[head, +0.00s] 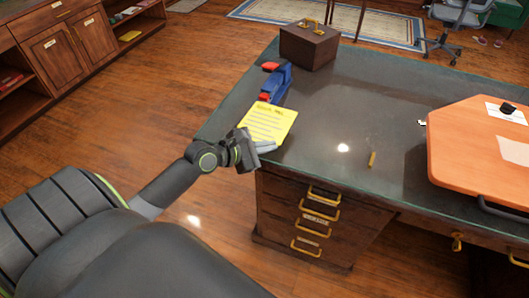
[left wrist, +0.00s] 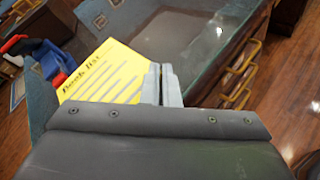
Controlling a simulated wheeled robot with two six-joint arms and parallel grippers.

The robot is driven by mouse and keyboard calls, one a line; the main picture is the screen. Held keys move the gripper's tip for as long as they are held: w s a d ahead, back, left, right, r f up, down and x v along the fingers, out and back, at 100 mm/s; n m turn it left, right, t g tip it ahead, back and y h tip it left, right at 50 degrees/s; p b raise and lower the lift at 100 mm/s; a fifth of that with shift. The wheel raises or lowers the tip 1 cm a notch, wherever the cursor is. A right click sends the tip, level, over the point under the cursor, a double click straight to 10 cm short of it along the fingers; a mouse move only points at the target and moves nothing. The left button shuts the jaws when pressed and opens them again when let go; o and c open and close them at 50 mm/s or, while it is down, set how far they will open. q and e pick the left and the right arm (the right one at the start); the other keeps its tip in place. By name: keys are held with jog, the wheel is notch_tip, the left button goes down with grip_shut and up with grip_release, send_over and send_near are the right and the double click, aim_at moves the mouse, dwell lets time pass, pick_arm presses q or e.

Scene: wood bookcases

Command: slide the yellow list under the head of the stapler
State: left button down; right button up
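The yellow list (head: 267,123), a sheet with a written heading and lines, is at the left edge of the desk. The blue stapler with red parts (head: 278,82) is just beyond it; it also shows at the left of the left wrist view (left wrist: 42,52). The list's far-left side is close to the stapler's near red end; I cannot tell whether they touch. My left gripper (head: 264,147) is at the list's near edge. In the left wrist view its grey fingers (left wrist: 162,84) are together at the list (left wrist: 104,76), apparently pinching its edge. My right gripper is out of view.
A wooden box (head: 309,47) with a gold handle stands behind the stapler. A small yellowish object (head: 372,159) lies on the dark glass desktop (head: 325,120). An orange board (head: 480,147) is at the right. The desktop between is mostly clear.

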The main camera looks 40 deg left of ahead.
aim_at(269, 134)
pick_arm(q)
jog(key=shift+w+a+f, duration=0.15)
jog(key=shift+a+f, duration=0.35)
jog(key=shift+r, duration=0.1)
jog(key=shift+r+p, duration=0.1)
jog(key=shift+p, duration=0.45)
jog(key=shift+w+a+f+b, duration=0.1)
jog(key=shift+w+f+b, duration=0.35)
jog(key=shift+f, duration=0.2)
jog(key=shift+w+a+f+b, duration=0.2)
jog(key=shift+w+f+b, duration=0.55)
jog(key=shift+w+f, duration=0.2)
jog(key=shift+w+a+b, duration=0.15)
jog(key=shift+w+a, duration=0.05)
jog(key=shift+w, duration=0.75)
jog(key=shift+w+a+b, duration=0.1)
jog(key=shift+w+a, duration=0.1)
jog(key=shift+w, duration=0.75)
jog(key=shift+w+a+b, duration=0.15)
jog(key=shift+w+a, duration=0.05)
jog(key=shift+w, duration=0.75)
jog(key=shift+w+p, duration=0.1)
jog(key=shift+p, duration=0.25)
